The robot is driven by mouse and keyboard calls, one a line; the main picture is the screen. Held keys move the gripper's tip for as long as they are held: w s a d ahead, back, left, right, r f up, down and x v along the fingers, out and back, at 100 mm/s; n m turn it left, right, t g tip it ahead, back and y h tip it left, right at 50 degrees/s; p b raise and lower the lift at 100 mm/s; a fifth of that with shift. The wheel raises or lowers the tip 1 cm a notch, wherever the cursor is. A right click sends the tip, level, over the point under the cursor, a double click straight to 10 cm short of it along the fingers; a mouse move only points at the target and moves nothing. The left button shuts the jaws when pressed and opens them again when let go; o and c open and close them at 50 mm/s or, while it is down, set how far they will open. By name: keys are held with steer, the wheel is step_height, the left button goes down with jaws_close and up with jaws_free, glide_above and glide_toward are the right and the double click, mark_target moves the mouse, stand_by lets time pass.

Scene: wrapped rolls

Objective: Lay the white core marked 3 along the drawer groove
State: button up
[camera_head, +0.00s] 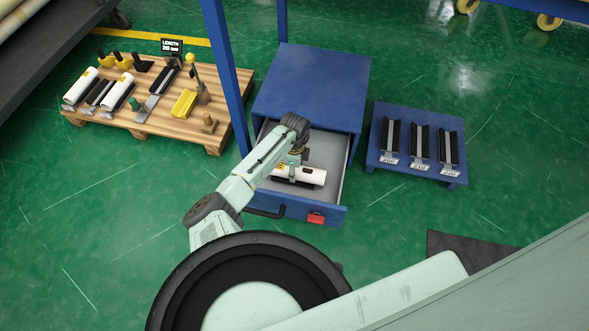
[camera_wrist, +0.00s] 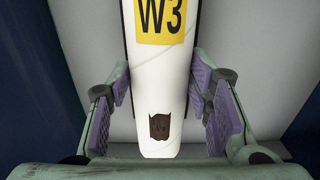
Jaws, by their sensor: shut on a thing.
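The white core marked W3 (camera_head: 312,177) is at the open blue drawer (camera_head: 337,190), lying crosswise in the head view. Its yellow label and a dark brown patch show in the wrist view (camera_wrist: 160,75). My gripper (camera_head: 297,164) reaches down over the drawer from the left. In the wrist view my gripper (camera_wrist: 161,88) has its purple pads on both sides of the core, shut on it. A dark strip shows under the core, perhaps the groove; the core hides most of it. I cannot tell whether the core rests on it or hangs just above.
The blue cabinet (camera_head: 312,85) stands behind the drawer, with a blue post (camera_head: 228,75) at left. A wooden pallet (camera_head: 207,130) with white rolls and tools lies left. A low blue stand (camera_head: 433,172) with three dark cradles is right.

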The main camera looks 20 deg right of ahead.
steer(key=shift+f, duration=0.35)
steer(key=o, duration=1.2)
steer(key=shift+o, duration=0.2)
step_height(320, 180, up, 13)
steer(key=p, duration=0.2)
steer(key=shift+f, duration=0.1)
